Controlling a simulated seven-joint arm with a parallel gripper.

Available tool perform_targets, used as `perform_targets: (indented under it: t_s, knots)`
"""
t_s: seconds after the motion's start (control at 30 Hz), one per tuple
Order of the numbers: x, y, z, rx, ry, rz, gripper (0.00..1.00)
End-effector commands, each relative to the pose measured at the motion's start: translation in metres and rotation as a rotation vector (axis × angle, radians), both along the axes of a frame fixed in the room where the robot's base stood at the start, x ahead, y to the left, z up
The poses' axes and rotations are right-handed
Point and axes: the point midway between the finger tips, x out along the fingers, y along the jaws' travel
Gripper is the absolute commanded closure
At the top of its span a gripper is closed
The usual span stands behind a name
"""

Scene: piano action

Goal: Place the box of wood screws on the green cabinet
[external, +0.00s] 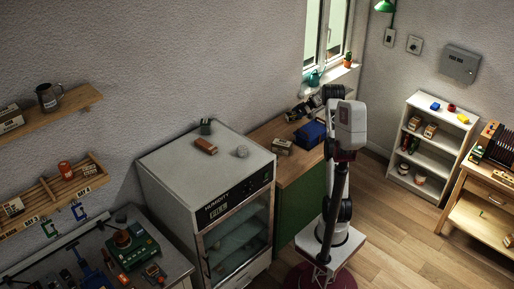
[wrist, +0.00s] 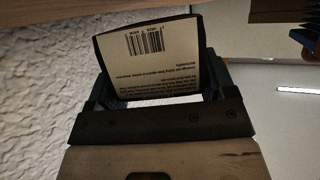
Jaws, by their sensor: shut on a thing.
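My gripper (wrist: 152,88) is shut on a pale box (wrist: 150,50) with a dark edge, a barcode and small print. The face I see does not show whether it holds wood screws. The green cabinet (external: 291,213) stands left of my arm in the external view, with a brown wooden top (external: 264,133). A small cardboard box (external: 282,147) sits on that top; its label is too small to read. In the external view my gripper is near the cabinet's back end, small and dark, and the held box cannot be made out there.
A blue case (external: 310,132) stands on the cabinet top near my arm. The white humidity cabinet (external: 166,167) adjoins on the left, with small items on top. A plant pot (external: 347,60) and a teal watering can (external: 314,78) are by the window. A white shelf (external: 399,151) stands right.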

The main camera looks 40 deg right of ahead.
Motion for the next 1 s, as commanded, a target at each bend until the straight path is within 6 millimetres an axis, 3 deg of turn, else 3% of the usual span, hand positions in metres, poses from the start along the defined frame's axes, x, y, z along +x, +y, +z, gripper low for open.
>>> perform_targets:
  t_s: [0.43, 0.47, 0.6, 1.0]
  knots:
    - [0.0002, -0.0002, -0.0057, -0.001, -0.001, -0.001, 0.66]
    - [0.0000, 0.0000, -0.0067, 0.000, 0.000, 0.000, 0.22]
    - [-0.0001, 0.0001, -0.0069, 0.000, 0.000, 0.000, 0.01]
    - [-0.0001, 0.0002, -0.0033, 0.000, 0.000, 0.000, 0.00]
